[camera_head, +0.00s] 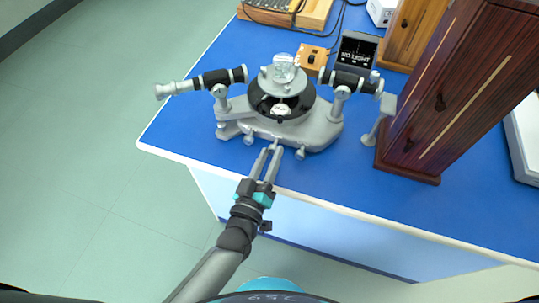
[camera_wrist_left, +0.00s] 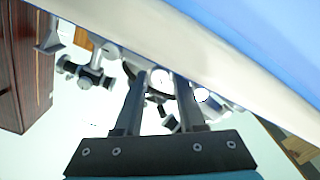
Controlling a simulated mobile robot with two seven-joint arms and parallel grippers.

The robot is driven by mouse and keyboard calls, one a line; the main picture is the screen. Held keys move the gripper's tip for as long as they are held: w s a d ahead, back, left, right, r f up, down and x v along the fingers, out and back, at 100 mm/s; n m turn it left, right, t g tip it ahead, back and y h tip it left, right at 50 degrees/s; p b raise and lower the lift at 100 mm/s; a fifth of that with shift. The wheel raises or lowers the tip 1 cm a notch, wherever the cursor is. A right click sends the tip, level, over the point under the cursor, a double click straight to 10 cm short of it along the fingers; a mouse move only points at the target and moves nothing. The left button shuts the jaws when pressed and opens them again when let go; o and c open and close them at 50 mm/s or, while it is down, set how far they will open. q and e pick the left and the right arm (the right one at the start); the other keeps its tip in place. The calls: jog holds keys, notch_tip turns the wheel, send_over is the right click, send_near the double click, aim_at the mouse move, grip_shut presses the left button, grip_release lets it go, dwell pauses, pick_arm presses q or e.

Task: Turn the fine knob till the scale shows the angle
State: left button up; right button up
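A grey spectrometer (camera_head: 318,132) stands near the front edge of the blue bench, with a black round table, a glass piece (camera_head: 284,66) on top and two side tubes. Small knobs stick out of its front, one at the left (camera_head: 249,139) and one at the right (camera_head: 300,153); I cannot tell which is the fine knob. The angle scale cannot be read. My left gripper (camera_head: 271,149) is at the front of the base, between these knobs, its two fingers apart and nothing seen held. The left wrist view shows the fingers (camera_wrist_left: 158,82) apart too. My right gripper is not in view.
A dark red wooden cabinet (camera_head: 455,80) stands to the right on the bench (camera_head: 370,205). Behind the spectrometer are a small orange box (camera_head: 313,56) and a black display (camera_head: 358,52) reading "NO LIGHT". The bench's front right is clear.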

pick_arm(q)
jog(key=shift+o, duration=1.3)
jog(key=p+v, duration=0.1)
jog(key=v, duration=1.4)
jog(key=s+a+f+m+g+y, duration=0.1)
jog(key=s+a+f+g, duration=0.15)
jog(key=f, duration=0.55)
jog(key=s+a+f+m+g+y, duration=0.1)
jog(key=s+a+f+m+g, duration=0.15)
jog(key=f, duration=0.55)
jog(key=s+a+f+m+g+y, duration=0.15)
jog(key=f+g, duration=0.25)
jog(key=f, duration=0.4)
jog(key=s+a+f+g+y, duration=0.1)
jog(key=s+a+f+g, duration=0.2)
jog(key=s, duration=0.4)
jog(key=s+a+f+g+y, duration=0.1)
jog(key=s+a+f+g, duration=0.3)
jog(key=s+f, duration=0.2)
jog(key=shift+s, duration=0.7)
